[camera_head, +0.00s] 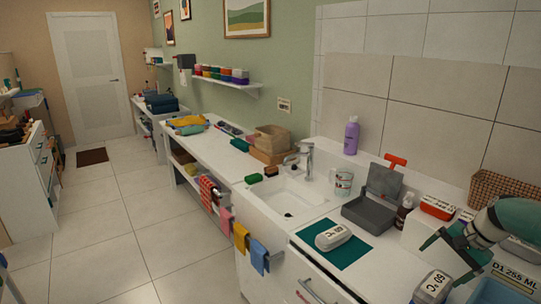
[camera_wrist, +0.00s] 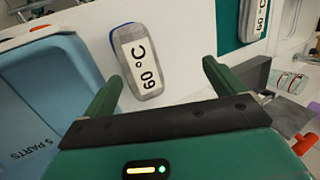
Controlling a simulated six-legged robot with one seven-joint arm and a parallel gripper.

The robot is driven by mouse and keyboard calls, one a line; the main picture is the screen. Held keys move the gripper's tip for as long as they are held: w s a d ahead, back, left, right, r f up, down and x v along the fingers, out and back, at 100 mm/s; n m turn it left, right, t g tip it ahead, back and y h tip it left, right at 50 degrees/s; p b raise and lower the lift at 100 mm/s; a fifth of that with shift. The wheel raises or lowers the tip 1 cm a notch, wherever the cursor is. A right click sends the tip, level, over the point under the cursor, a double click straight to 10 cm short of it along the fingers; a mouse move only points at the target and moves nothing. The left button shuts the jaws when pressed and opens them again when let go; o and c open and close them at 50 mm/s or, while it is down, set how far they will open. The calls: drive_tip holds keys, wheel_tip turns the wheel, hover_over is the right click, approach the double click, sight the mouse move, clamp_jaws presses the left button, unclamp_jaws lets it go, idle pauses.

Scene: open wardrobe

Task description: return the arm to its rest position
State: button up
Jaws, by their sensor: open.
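My gripper (camera_head: 446,262) is at the lower right of the head view, above the white counter (camera_head: 385,262). In the wrist view its two green fingers (camera_wrist: 160,85) are spread apart with nothing between them. A grey-and-white block labelled 60 °C (camera_wrist: 143,62) lies on the counter beyond the fingers. It also shows in the head view (camera_head: 432,287), below my gripper and apart from it. My teal arm (camera_head: 512,222) reaches in from the right edge, and its base end is out of view.
A second labelled block (camera_head: 333,236) lies on a green mat (camera_head: 352,253). A blue tray (camera_wrist: 45,95) is beside my gripper. A grey box (camera_head: 371,214), soap bottle (camera_head: 404,207), red-lidded container (camera_head: 437,208) and wicker basket (camera_head: 490,186) stand behind. The sink (camera_head: 288,198) is left.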

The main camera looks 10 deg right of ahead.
drive_tip(key=s+a+r+n+g+h, duration=0.1)
drive_tip(key=a+r+n+h, duration=0.15)
drive_tip(key=a, duration=0.95)
drive_tip(key=s+a+r+n+h, duration=0.15)
drive_tip(key=a+r+n, duration=0.25)
drive_tip(key=a, duration=0.8)
drive_tip(key=s+a+r+n+t, duration=0.1)
drive_tip(key=s+a+n+t, duration=0.2)
drive_tip(key=s+a, duration=1)
drive_tip(key=n, duration=0.3)
drive_tip(key=shift+s+a+r+y, duration=0.25)
drive_tip(key=shift+a+r+y, duration=0.05)
